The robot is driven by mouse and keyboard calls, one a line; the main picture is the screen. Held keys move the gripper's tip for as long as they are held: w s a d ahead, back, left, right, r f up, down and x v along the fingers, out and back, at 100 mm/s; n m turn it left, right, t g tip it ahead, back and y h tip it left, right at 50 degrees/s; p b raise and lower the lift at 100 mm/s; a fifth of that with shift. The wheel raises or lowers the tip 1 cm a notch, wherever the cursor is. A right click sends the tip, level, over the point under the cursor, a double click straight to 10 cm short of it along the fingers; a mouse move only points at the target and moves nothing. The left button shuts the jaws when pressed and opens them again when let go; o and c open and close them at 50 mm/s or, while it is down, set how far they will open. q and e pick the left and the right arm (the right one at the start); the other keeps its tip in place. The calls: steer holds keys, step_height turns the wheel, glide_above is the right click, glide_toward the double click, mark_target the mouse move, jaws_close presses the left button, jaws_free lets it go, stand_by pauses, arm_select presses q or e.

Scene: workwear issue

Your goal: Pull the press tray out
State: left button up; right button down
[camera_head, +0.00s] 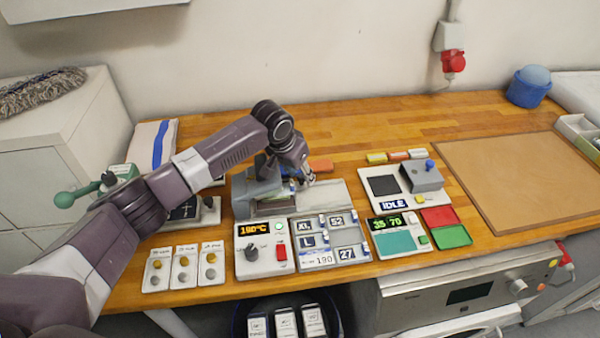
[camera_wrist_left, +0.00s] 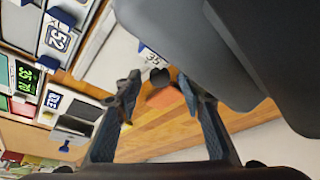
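The grey press (camera_head: 252,194) stands in the middle of the wooden counter. A pale flat plate (camera_head: 328,194), which looks like the press tray, lies at its right side. My left gripper (camera_head: 303,178) reaches down over the press and the plate's back edge. In the wrist view its two fingers (camera_wrist_left: 158,80) are apart, with a small dark knob (camera_wrist_left: 161,76) showing between or behind them. I cannot tell whether they touch it. My right gripper is not in view.
A control box reading 190°C (camera_head: 262,231) and numbered slots (camera_head: 328,256) stand in front of the press. An IDLE unit (camera_head: 392,204) and a 35 70 display box (camera_head: 396,245) stand to the right. An orange object (camera_head: 320,166) lies behind.

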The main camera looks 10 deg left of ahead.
arm_select(q)
steer(key=shift+c, duration=0.5)
jaws_close()
steer(key=w+d+b, duration=0.1)
steer(key=d, duration=0.2)
steer(key=w+d+b, duration=0.1)
steer(key=w+d, duration=0.1)
steer(key=d, duration=0.2)
steer(key=w+d+b, duration=0.1)
steer(key=d, duration=0.3)
steer(key=shift+w+d, duration=0.15)
steer(key=shift+w, duration=0.25)
steer(key=shift+o, duration=0.5)
jaws_free()
steer(key=shift+r, duration=0.15)
